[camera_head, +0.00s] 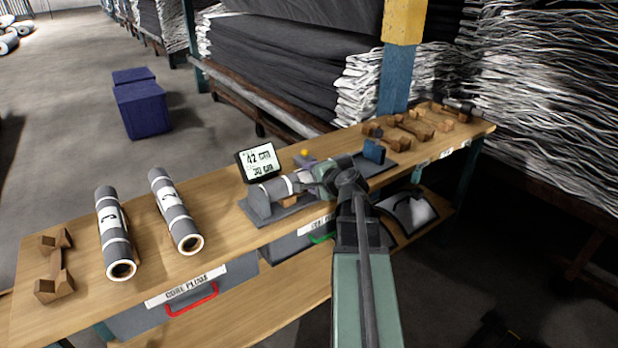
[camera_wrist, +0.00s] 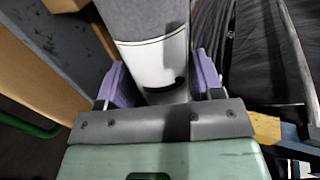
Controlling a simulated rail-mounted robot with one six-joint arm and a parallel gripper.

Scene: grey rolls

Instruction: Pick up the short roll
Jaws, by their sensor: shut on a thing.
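A grey roll with white bands (camera_head: 275,188) lies lengthwise at the grey measuring stand (camera_head: 262,218) in the middle of the bench. My gripper (camera_wrist: 162,78) is shut on this roll; its purple fingers sit on either side of the roll's white band in the wrist view. My wrist hides part of the roll in the head view, and I cannot tell whether it rests on the stand or is slightly raised. Two other banded grey rolls, one at far left (camera_head: 114,236) and one beside it (camera_head: 176,212), lie side by side on the bench.
A display (camera_head: 259,161) reading 42 cm and 30 cm stands behind the stand. A blue block (camera_head: 374,151) is at its right end. Wooden cradles stand at the bench's left end (camera_head: 55,268) and right end (camera_head: 410,128). Bare wood lies between the left rolls and the stand.

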